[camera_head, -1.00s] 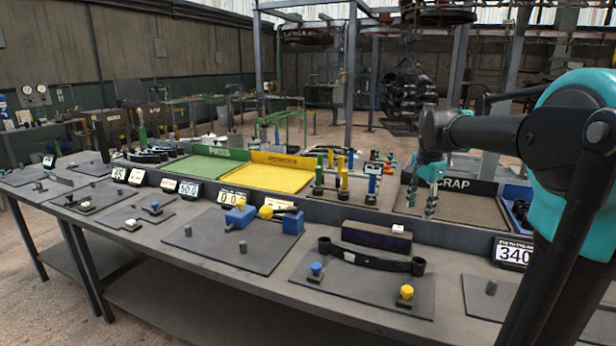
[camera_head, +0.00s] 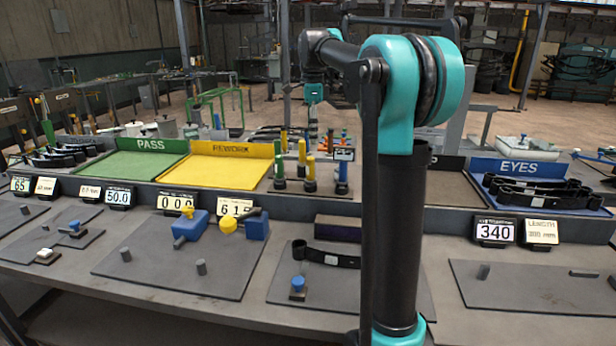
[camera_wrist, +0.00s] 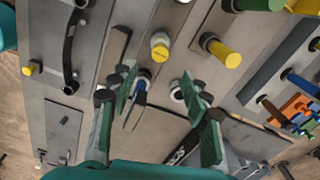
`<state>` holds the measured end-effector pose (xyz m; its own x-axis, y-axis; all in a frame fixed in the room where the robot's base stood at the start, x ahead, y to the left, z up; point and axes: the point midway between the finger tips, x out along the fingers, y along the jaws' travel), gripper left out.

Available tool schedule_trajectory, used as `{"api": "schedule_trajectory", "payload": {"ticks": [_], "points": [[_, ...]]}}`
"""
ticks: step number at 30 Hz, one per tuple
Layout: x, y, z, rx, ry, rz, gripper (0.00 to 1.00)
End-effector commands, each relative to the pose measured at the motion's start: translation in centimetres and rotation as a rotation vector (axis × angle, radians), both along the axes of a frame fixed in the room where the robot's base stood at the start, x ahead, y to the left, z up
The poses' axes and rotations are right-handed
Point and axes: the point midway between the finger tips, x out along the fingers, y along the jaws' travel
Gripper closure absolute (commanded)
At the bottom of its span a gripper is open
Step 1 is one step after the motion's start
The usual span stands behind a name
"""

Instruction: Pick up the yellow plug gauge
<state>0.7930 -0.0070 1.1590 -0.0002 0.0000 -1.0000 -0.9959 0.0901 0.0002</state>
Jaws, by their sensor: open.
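Yellow plug gauges stand upright on the rack board behind the bench, one short at the front (camera_head: 310,166) and one taller behind it (camera_head: 284,140). In the wrist view a yellow-topped gauge (camera_wrist: 160,44) lies just beyond the fingertips, and another yellow one (camera_wrist: 227,55) is further right. I cannot tell which one is meant. My gripper (camera_wrist: 158,80) is open and empty, with its fingers spread. A blue gauge (camera_wrist: 139,86) shows between the fingers, near the left one. In the head view my wrist is above the gauges, and its fingers are hard to make out.
The EYES tray (camera_head: 530,200) with black parts is at the right. My arm hides part of the bench.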

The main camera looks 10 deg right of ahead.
Motion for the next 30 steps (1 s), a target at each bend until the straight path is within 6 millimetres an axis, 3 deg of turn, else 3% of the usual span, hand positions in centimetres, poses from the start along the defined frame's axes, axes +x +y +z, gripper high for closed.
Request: {"api": "schedule_trajectory", "payload": {"ticks": [3, 9, 16, 24, 30], "points": [[0.0, 0.0, -2.5, 0.000, 0.000, 0.001, 0.52], [0.0, 0.0, -5.3, 0.000, 0.000, 0.001, 0.52], [0.0, 0.2, -6.7, 0.000, 0.000, 0.002, 0.52], [0.1, 0.7, -10.4, 0.000, 0.000, 0.001, 0.52], [0.1, 0.7, -11.3, 0.000, 0.000, 0.001, 0.52]]}}
